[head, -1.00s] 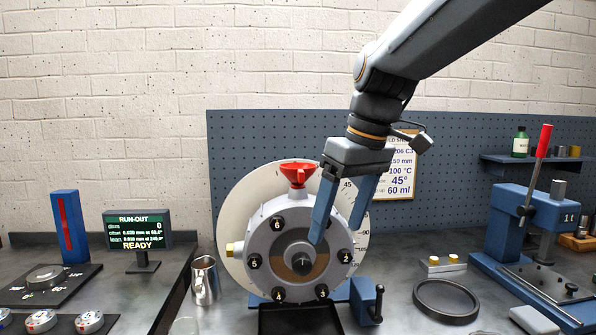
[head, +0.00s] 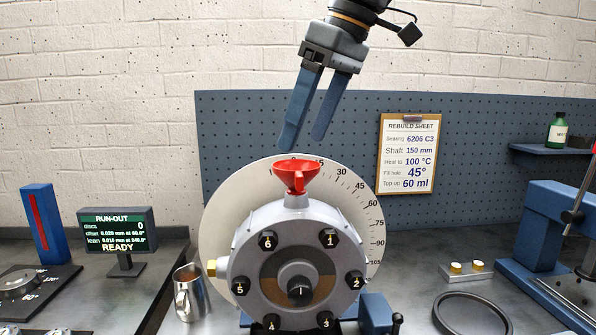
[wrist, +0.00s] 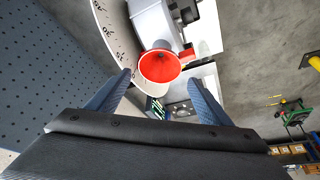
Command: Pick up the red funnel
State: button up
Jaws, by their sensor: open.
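The red funnel (head: 296,176) sits upright in the top of the grey round housing (head: 297,222), in front of the white degree dial (head: 222,215). My gripper (head: 304,142) is open and empty above the funnel, its blue fingers pointing down and slightly left. In the wrist view the funnel (wrist: 160,66) shows beyond the fingertips, between the two fingers of my gripper (wrist: 160,80). The fingers are apart from the funnel. The funnel's lower spout is hidden inside the housing's top.
A metal jug (head: 188,293) stands left of the housing. A run-out display (head: 120,230) is farther left. A blue press (head: 550,225) and a black ring (head: 472,314) are to the right. A rebuild sheet (head: 407,155) hangs on the pegboard behind. Space around the funnel's sides is clear.

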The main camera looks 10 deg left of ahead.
aim_at(295, 167)
jog(key=p+x, duration=0.2)
jog(key=x, duration=0.5)
jog(key=shift+f, duration=0.4)
jog(key=shift+d, duration=0.1)
jog(key=c, duration=0.8)
jog(key=shift+r, duration=0.1)
